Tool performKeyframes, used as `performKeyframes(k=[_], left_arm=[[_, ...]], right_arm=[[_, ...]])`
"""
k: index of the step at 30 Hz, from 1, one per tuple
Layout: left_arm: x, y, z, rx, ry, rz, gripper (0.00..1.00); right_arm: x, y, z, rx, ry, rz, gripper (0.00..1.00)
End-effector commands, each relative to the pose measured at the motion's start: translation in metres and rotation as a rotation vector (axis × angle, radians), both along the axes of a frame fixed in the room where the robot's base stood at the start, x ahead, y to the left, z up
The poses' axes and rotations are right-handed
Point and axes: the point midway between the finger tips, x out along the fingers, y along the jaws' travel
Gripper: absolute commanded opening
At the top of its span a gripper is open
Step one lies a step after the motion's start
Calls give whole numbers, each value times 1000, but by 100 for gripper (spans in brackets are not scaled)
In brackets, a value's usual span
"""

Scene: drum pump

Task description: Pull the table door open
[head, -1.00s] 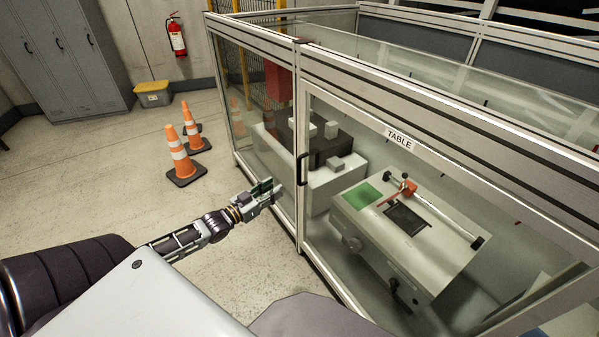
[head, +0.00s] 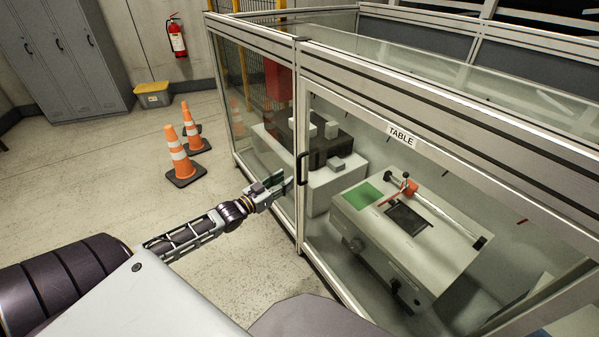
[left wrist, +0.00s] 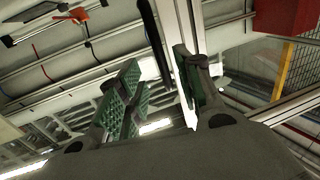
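The table door (head: 330,245) is a clear panel in a silver frame with a "TABLE" label (head: 402,136) on its top rail. It looks closed. Its black handle (head: 302,169) is upright on the left side of the door. My left gripper (head: 283,184) is just left of the handle, at about its lower half. In the left wrist view the green-padded fingers (left wrist: 160,95) are spread apart, and the dark handle (left wrist: 155,40) runs in just ahead of the gap between them. I cannot tell if they touch it. My right gripper is not in view.
Behind the glass stands a grey machine (head: 410,235) with a green patch. Orange cones (head: 181,158) stand on the floor at the left, with a yellow bin (head: 153,95) and grey lockers (head: 65,55) behind. The floor left of the enclosure is mostly clear.

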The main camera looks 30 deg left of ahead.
Motion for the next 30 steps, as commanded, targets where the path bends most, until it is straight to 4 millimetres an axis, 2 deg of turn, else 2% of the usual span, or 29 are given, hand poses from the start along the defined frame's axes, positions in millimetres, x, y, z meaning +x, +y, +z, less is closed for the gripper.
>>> performKeyframes(k=[11,30], left_arm=[[24,-5,0,1,-2,0,35],[62,-14,0,1,-1,0,35]], right_arm=[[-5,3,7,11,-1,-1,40],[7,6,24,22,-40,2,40]])
